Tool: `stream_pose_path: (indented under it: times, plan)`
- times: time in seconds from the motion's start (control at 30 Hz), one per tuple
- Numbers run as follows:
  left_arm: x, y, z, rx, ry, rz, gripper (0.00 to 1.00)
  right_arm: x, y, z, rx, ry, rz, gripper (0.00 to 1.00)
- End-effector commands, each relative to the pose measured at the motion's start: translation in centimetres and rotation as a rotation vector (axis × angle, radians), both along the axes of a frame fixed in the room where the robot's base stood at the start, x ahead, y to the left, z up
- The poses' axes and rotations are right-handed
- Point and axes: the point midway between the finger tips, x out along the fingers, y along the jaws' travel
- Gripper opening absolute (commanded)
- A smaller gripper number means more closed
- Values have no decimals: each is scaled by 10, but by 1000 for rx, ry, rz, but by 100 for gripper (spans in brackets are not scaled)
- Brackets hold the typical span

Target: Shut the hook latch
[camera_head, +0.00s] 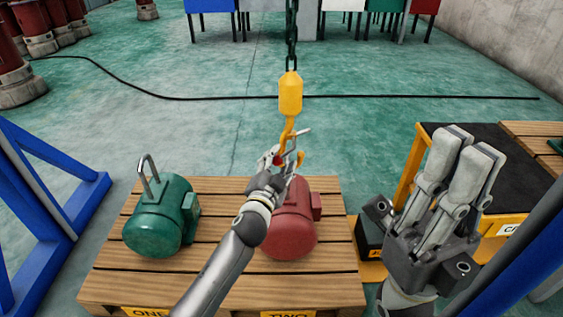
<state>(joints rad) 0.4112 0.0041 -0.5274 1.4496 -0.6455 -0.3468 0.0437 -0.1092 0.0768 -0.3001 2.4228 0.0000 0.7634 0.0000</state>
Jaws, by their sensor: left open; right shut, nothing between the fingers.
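A yellow hook block (291,95) hangs from a dark chain (291,30). Its orange hook (288,135) hangs just above the red motor (292,222) on the pallet. My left gripper (286,155) is at the hook, its fingers around or beside the hook's lower part; it is open. The latch is too small and too covered by the fingers to tell its state. A metal loop also shows by the hook. My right gripper (470,142) is raised at the right, away from the hook, its fingers side by side, shut and empty.
A green motor (160,222) with an upright metal shackle (148,172) stands on the left of the wooden pallet (228,205). A yellow-framed cart with a black top (485,150) stands at the right. Blue frame legs (45,150) flank the scene. A black cable (200,98) crosses the floor behind.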

Motion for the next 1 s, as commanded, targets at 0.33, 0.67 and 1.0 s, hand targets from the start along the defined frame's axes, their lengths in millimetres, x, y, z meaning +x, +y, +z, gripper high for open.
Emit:
stream_pose_path:
  times: [0.33, 0.67, 1.0]
  plan:
    - [24, -7, -1, 0, 0, 0, 46, 0, 1, 5, -4, -36, -2, 0]
    - [25, -7, 0, 0, 0, 0, 39, 0, 1, 6, -5, -36, -2, 0]
    - [25, -7, 0, 0, 0, 0, 0, 0, 1, 6, -5, -36, -1, 0]
